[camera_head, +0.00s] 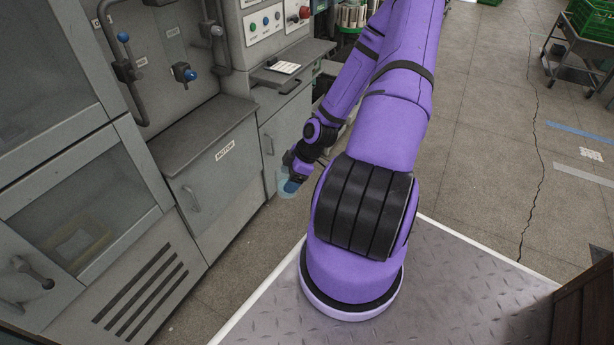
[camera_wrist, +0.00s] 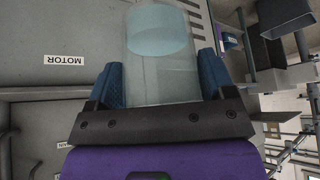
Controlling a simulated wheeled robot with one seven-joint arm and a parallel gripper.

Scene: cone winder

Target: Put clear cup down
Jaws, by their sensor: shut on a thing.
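A clear cup (camera_wrist: 160,75) with pale blue contents or base shows in the wrist view, between the two blue fingers of my gripper (camera_wrist: 160,85). My gripper is shut on it. In the head view my gripper (camera_head: 291,184) is beyond my purple arm, beside the grey motor cabinet. The cup (camera_head: 284,180) shows there as a small pale blue shape, partly hidden by the gripper. It is held in the air in front of the cabinets; the floor lies below it.
The grey motor cabinet (camera_head: 215,165) has a flat, bare top to the left of the cup. A second cabinet counter (camera_head: 290,75) with a white keypad stands behind. Open floor (camera_head: 480,150) lies to the right.

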